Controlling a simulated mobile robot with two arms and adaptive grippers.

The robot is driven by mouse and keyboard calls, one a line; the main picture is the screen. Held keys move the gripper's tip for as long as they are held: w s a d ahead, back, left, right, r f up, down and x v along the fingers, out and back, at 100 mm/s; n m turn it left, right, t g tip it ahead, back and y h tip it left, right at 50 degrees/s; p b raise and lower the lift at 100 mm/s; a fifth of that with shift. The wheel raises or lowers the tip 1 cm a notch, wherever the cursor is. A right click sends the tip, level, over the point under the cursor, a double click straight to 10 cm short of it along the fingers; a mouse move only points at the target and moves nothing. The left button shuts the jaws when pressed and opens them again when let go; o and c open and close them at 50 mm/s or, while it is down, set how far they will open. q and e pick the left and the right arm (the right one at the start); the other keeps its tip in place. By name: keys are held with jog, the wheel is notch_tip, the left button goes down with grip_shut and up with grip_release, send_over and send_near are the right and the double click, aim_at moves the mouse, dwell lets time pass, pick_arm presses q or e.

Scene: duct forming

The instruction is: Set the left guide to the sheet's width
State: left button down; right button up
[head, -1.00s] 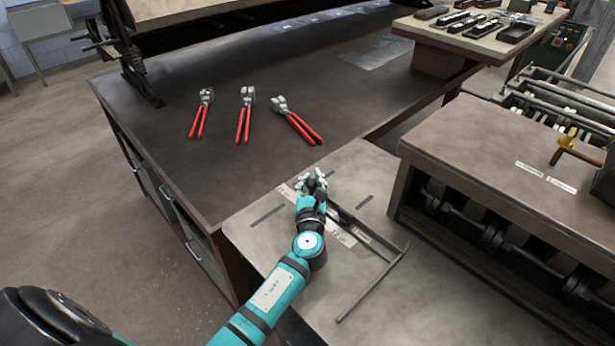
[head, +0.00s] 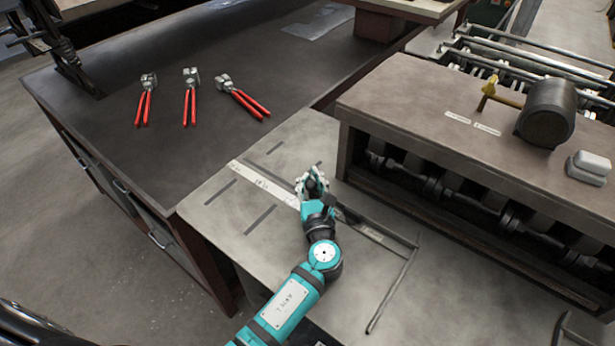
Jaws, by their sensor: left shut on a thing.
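My left gripper (head: 312,184) is shut at the upper-left end of a thin L-shaped metal guide (head: 393,283), over the grey feed table. The fingers hide the exact grip. The guide's one arm runs right from the gripper to a corner, and the other comes back toward the front. A white scale strip (head: 262,183) lies on the table left of the gripper, which covers its right end. Dark slots (head: 260,220) are cut in the table around the strip. I cannot make out the sheet for certain. My right gripper is not in view.
The roller machine (head: 440,130) stands close to the right of the guide, with a yellow handle (head: 488,92) on top. Red-handled pliers (head: 190,96) lie on the dark bench (head: 240,50) behind. The feed table's left part (head: 225,215) is clear.

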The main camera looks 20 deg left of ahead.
pick_arm(q)
jog(key=c, duration=1.9)
grip_release()
jog(key=shift+s+a+f, duration=0.2)
jog(key=shift+f, duration=0.2)
jog(key=o, duration=0.5)
jog(key=shift+s+a+r, duration=0.1)
jog(key=shift+s+r, duration=0.1)
jog(key=shift+s, duration=0.05)
jog(key=shift+o, duration=1.3)
jog(key=shift+r, duration=0.15)
jog(key=v, duration=1.2)
jog(key=shift+o, duration=0.3)
jog(key=shift+w, duration=0.1)
